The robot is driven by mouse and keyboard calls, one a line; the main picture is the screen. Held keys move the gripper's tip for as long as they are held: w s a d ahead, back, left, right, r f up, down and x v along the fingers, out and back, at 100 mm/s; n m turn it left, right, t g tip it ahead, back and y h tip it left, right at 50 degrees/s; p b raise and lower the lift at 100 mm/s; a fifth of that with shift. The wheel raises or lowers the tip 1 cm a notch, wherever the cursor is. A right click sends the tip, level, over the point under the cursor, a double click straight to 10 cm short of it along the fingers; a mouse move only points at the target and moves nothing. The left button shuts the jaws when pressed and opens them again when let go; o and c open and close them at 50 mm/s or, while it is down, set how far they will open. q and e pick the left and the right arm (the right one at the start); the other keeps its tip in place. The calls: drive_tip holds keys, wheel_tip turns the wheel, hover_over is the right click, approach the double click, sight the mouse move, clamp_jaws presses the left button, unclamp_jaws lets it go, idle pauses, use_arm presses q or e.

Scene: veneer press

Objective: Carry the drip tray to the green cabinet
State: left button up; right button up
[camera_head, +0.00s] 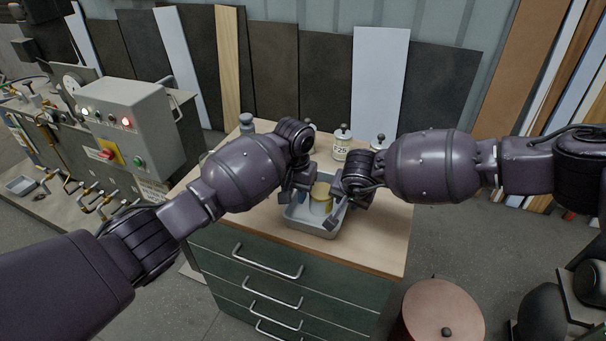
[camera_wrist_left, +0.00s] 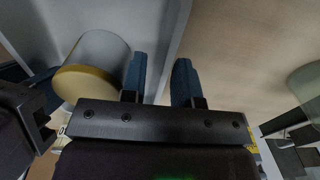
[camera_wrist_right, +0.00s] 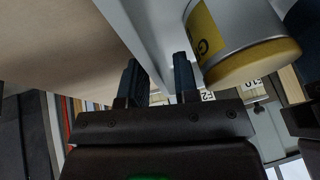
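The drip tray (camera_head: 310,228) is a shallow grey tray on the wooden top of the green cabinet (camera_head: 241,249). A tin with a yellow lid (camera_head: 320,192) stands in it.
Labelled jars (camera_head: 342,146) stand behind the tray on the cabinet top. A control box (camera_head: 128,120) on a bench is at left. A round reddish drum (camera_head: 442,312) stands at the cabinet's right. Veneer sheets (camera_head: 379,75) lean on the back wall. The cabinet top's front right is clear.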

use_arm(q)
drive_tip(key=shift+r, duration=0.1)
use_arm(e)
drive_tip(key=shift+s+r, duration=0.15)
drive_tip(key=shift+r, duration=0.25)
use_arm(q)
wheel_tip(320, 180, up, 12)
use_arm(e)
drive_tip(key=v, duration=1.1)
idle(0.5)
